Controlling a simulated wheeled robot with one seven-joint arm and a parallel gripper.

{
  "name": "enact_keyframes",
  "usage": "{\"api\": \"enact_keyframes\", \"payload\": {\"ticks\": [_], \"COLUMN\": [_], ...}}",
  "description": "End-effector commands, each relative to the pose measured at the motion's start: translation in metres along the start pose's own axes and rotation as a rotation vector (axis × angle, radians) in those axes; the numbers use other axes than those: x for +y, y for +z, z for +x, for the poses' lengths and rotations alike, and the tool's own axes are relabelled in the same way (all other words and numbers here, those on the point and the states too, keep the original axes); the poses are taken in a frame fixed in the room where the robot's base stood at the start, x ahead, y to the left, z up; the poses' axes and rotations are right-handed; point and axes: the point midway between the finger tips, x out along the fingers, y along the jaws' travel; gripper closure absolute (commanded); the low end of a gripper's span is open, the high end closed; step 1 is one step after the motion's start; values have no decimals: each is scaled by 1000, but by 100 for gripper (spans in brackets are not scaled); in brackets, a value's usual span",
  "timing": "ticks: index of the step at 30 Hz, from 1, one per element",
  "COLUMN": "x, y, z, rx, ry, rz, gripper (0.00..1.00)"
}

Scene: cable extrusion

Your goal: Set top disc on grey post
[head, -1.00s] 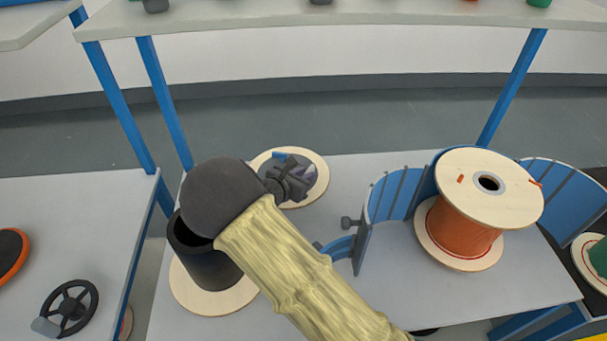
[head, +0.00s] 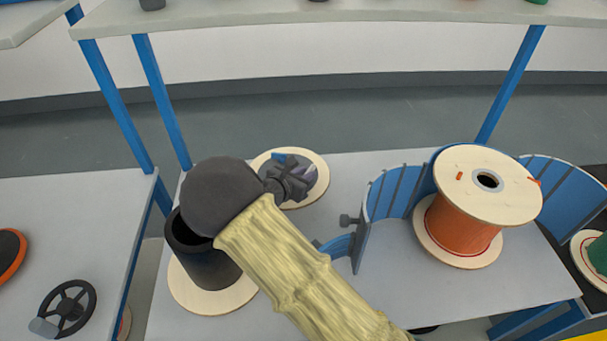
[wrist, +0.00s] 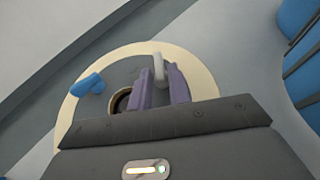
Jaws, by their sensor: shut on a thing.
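The top disc (head: 322,165) is a flat pale wooden round with a grey middle, partly covered by my gripper (head: 300,178) in the head view. In the wrist view the disc (wrist: 70,105) fills the space under my gripper (wrist: 159,75), with a blue tab, a light grey upright piece and a round hole on its grey middle. Whether the disc touches the table I cannot tell. The grey post (head: 207,268) is a dark hollow cylinder standing on a wooden base disc (head: 185,290), left of my gripper.
An orange spool (head: 460,225) stands at the right inside blue curved guards (head: 390,195). A shelf (head: 330,14) on blue legs spans the back. A handwheel (head: 68,308) is on the left table. Grey table (head: 370,165) is bare between the disc and the guards.

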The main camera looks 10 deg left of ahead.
Motion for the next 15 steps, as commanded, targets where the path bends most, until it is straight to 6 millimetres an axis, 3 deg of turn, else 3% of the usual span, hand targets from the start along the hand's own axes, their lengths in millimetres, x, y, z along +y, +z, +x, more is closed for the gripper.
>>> {"api": "enact_keyframes", "payload": {"ticks": [7,8,9,15], "x": [0,0,0,0], "y": [-4,-4,-3,-3], "z": [2,2,2,2], "rx": [-1,-1,-1,-1], "ry": [0,0,0,0], "rz": [1,1,1,0], "gripper": [100,79,72,72]}}
